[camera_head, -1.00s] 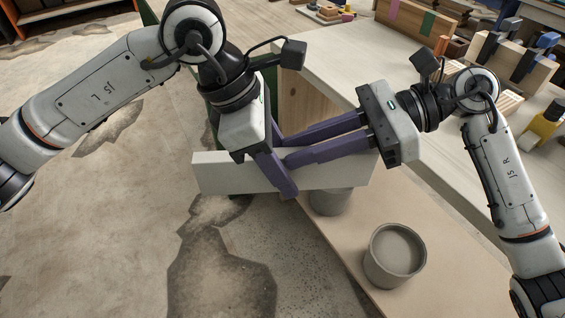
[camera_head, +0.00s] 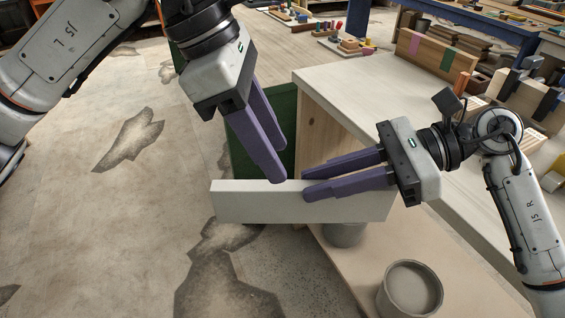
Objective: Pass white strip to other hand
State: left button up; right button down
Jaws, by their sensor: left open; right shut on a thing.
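The white strip (camera_head: 255,205) is a long pale board held level across the middle of the head view, its broad face toward me. My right gripper (camera_head: 305,185) comes in from the right and is shut on the strip near its middle, with one purple finger in front of it. My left gripper (camera_head: 282,165) is open, just above the strip's top edge and left of the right fingertips. Its purple fingers point down and hold nothing. Whether the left fingertips touch the strip cannot be told.
A pale wooden bench (camera_head: 345,85) stands behind, with a dark green panel (camera_head: 262,130) at its left end. Two grey cups, one nearer (camera_head: 410,290) and one partly hidden under the strip (camera_head: 343,235), stand on a lower shelf (camera_head: 350,275). Cracked floor lies open to the left.

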aim_at(224, 182)
pick_arm(q)
jog(key=shift+a+r, duration=0.1)
jog(key=shift+r, duration=0.2)
pick_arm(e)
jog(key=shift+r, duration=0.1)
jog(key=shift+a, duration=0.25)
pick_arm(q)
jog(key=shift+a, duration=0.1)
pick_arm(e)
jog(key=x, duration=0.3)
jog(key=f+x, duration=0.1)
jog(key=x, duration=0.5)
jog(key=shift+w+d+f, duration=0.2)
jog(key=shift+w+d, duration=0.1)
pick_arm(q)
jog(key=a+f, duration=0.1)
jog(key=a, duration=0.1)
jog(key=a+f, duration=0.2)
jog(key=a, duration=0.1)
jog(key=a+f, duration=0.2)
jog(key=shift+a+f, duration=0.15)
jog(key=shift+a, duration=0.05)
pick_arm(e)
jog(key=shift+a+f, duration=0.1)
jog(key=shift+a, duration=0.15)
pick_arm(q)
jog(key=shift+s+a+f, duration=0.1)
jog(key=shift+f, duration=0.25)
jog(key=x, duration=1.1)
jog(key=shift+f, duration=0.2)
